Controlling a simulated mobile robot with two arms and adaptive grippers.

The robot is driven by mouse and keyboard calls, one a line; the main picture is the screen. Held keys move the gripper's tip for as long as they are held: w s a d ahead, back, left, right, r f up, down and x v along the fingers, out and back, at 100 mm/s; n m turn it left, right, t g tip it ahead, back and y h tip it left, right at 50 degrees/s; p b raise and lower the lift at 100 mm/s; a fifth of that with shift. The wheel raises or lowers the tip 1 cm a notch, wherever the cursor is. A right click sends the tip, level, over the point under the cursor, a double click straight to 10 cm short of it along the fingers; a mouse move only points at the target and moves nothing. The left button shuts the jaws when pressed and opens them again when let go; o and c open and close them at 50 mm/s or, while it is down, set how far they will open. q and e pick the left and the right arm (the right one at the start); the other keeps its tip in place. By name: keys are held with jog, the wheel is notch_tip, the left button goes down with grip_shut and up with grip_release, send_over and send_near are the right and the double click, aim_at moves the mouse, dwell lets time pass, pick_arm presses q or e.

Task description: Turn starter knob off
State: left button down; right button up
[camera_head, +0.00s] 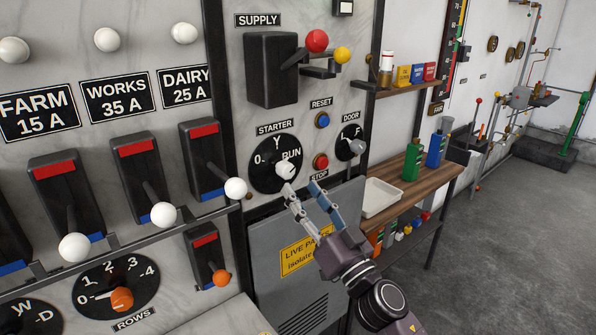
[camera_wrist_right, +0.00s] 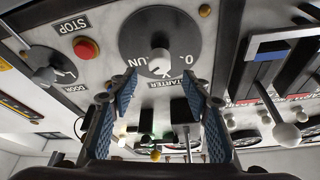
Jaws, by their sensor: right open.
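The starter knob (camera_head: 286,169) is a small white knob on a round black dial (camera_head: 262,177) marked 0, Y and RUN. It sits on the RUN side of the dial. In the right wrist view the knob (camera_wrist_right: 160,62) shows just beyond the fingertips, between the two fingers. My right gripper (camera_head: 301,188) is below and slightly right of the knob, its fingers apart with blue pads. The right gripper (camera_wrist_right: 162,88) is open and empty; I see no contact with the knob. My left gripper is out of view.
A red stop button (camera_head: 320,162), a blue reset button (camera_head: 322,120) and the door knob (camera_head: 357,147) are close on the right. Switch levers with white balls (camera_head: 236,188) stick out on the left. A wooden bench (camera_head: 436,183) with a white tray (camera_head: 380,198) stands to the right.

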aim_at(289, 173)
jog(key=p+x, duration=0.1)
jog(key=x, duration=0.6)
jog(key=shift+w+a+f, duration=0.1)
jog(key=shift+w, duration=0.1)
jog(key=c, duration=1.2)
